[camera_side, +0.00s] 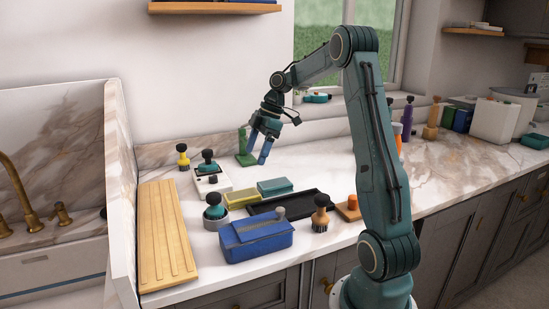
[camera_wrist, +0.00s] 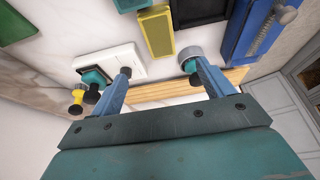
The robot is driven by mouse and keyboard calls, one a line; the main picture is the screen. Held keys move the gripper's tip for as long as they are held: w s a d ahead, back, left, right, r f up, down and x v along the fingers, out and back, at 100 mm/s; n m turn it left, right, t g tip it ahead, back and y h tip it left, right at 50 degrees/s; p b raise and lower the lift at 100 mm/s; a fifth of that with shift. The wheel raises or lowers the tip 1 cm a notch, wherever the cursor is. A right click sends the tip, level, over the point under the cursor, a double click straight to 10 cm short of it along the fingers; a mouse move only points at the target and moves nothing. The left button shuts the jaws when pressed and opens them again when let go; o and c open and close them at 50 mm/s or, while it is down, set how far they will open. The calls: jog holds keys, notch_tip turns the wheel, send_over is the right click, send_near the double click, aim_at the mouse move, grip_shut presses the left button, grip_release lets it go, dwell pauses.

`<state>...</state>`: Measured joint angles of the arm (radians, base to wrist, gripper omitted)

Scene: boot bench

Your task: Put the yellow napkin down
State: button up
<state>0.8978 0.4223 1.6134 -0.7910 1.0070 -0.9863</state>
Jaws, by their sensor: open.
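A yellow, flat, block-like piece (camera_side: 240,198), the only thing here that fits the yellow napkin, lies on the marble counter left of centre. It also shows near the top of the wrist view (camera_wrist: 157,30). I cannot make out its texture. My gripper (camera_side: 257,154) hangs above the counter behind the yellow piece, apart from it. In the wrist view my gripper (camera_wrist: 158,72) has its two blue fingers spread wide with nothing between them.
A teal block (camera_side: 275,187) lies beside the yellow piece. A black tray (camera_side: 290,205) and a blue box (camera_side: 256,241) are in front. A white plate with a knobbed tool (camera_side: 211,177), a green stand (camera_side: 245,158) and a wooden board (camera_side: 165,235) stand around. Counter right of the gripper is clear.

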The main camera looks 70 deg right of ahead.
send_over(240, 194)
jog(key=s+d, duration=0.2)
jog(key=shift+a+f, duration=0.2)
jog(key=shift+f, duration=3.8)
jog(key=shift+w, duration=0.1)
jog(key=shift+x, duration=2)
jog(key=shift+w+a+f, duration=0.2)
jog(key=shift+a+f, duration=0.1)
jog(key=shift+f, duration=0.15)
jog(key=shift+f, duration=0.25)
jog(key=c, duration=1.1)
jog(key=shift+c, duration=0.2)
